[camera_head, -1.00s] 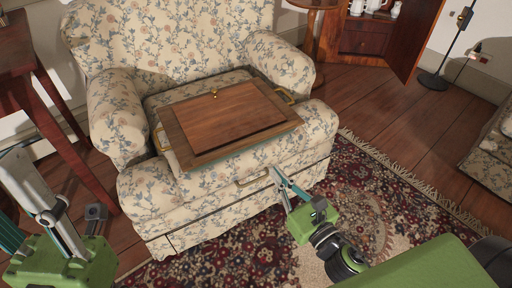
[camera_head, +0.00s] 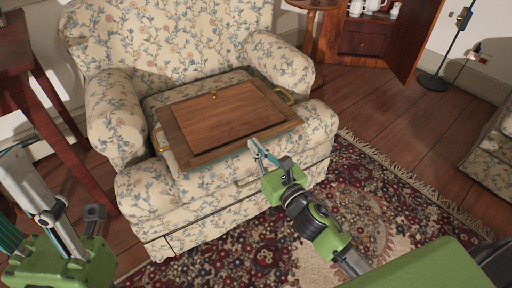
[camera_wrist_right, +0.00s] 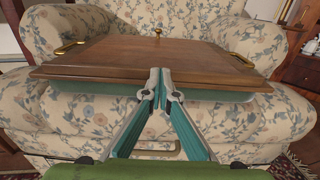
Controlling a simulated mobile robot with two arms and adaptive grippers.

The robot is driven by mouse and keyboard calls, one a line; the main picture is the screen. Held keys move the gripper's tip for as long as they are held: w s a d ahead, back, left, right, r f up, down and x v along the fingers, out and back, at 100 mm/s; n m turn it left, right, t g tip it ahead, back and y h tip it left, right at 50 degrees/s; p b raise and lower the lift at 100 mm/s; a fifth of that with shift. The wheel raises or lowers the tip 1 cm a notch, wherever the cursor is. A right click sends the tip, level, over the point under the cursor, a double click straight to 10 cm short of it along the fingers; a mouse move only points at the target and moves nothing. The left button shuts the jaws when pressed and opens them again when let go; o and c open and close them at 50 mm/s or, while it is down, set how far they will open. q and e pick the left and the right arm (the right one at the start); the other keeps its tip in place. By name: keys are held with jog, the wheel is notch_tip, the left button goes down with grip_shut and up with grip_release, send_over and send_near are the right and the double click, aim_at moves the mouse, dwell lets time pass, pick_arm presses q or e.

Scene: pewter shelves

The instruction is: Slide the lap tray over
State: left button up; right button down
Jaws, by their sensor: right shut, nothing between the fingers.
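The lap tray (camera_head: 228,117) is a brown wooden board with a darker frame, brass handles and a small brass knob. It lies on the seat of the floral armchair (camera_head: 150,205). My right gripper (camera_head: 254,144) is shut and empty at the tray's front edge. In the right wrist view the closed fingertips (camera_wrist_right: 160,75) are right in front of the front edge of the tray (camera_wrist_right: 150,55); whether they touch it I cannot tell. My left gripper (camera_head: 62,225) is at the lower left, away from the tray, and its jaw state is unclear.
The chair's arms (camera_head: 118,115) rise on both sides of the tray. A dark red wooden table (camera_head: 40,100) stands at the left. A patterned rug (camera_head: 355,205) covers the floor in front. A floor lamp (camera_head: 450,45) and an open cabinet (camera_head: 365,40) are at the back right.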

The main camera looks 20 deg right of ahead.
aim_at(236, 121)
jog(key=w, duration=0.4)
jog(key=w+a, duration=0.1)
jog(key=w, duration=0.3)
jog(key=w+a+p, duration=0.1)
jog(key=w, duration=0.3)
jog(key=shift+w+a, duration=0.15)
jog(key=shift+w, duration=0.25)
jog(key=shift+s, duration=0.1)
